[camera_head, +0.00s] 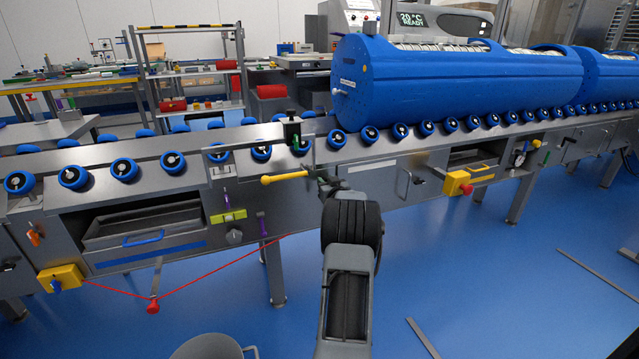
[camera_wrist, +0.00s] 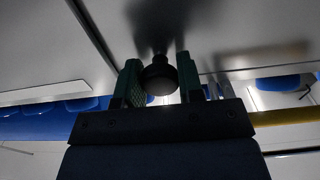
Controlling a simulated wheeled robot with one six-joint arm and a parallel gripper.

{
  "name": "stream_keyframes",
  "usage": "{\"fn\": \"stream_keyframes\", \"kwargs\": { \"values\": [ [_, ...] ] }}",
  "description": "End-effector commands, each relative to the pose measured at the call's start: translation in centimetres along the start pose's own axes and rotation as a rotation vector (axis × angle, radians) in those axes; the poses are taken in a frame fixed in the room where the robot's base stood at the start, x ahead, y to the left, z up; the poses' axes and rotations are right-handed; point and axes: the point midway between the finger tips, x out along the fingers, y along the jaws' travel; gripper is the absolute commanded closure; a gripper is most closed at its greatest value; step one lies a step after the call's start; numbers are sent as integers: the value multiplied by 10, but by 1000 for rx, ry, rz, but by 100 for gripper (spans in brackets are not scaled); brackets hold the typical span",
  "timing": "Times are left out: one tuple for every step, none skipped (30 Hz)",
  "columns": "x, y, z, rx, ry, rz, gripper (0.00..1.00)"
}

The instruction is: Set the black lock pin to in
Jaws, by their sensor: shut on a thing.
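The black lock pin shows in the wrist view as a round black knob (camera_wrist: 160,78) standing out from a grey metal face. My gripper (camera_wrist: 157,70) has its two green-padded fingers on either side of the knob and is shut on it. There the pin is hidden by my gripper and wrist. I cannot tell how far in the pin sits.
A big blue tub (camera_head: 450,82) lies on the blue rollers just right of and behind my gripper. A red cord runs low to a red knob (camera_head: 153,307) at left. A grey bin (camera_head: 205,347) stands on the floor in front. The blue floor at right is mostly clear.

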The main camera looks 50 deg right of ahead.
Motion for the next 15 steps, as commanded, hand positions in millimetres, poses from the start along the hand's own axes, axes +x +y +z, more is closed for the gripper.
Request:
{"fn": "stream_keyframes", "kwargs": {
  "values": [
    [1, -1, -3, -2, 6, -1, 100],
    [1, -1, -3, -2, 6, -1, 100],
    [2, -1, -3, -3, 7, -1, 100],
    [2, -1, -3, -3, 7, -1, 100],
    [2, -1, -3, -3, 7, -1, 100],
    [2, -1, -3, -3, 8, -1, 62],
    [2, -1, -3, -3, 7, -1, 59],
    [2, -1, -3, -3, 7, -1, 56],
    [1, -1, -3, -3, 7, -1, 52],
    [1, -1, -3, -2, 6, -1, 49],
    [1, -1, -3, -2, 6, -1, 46],
    [1, -1, -3, -2, 6, -1, 42],
    [1, -1, -2, -2, 6, -1, 40],
    [1, -1, -2, -2, 5, -1, 39],
    [1, -1, -2, -2, 5, -1, 39]
  ]
}}
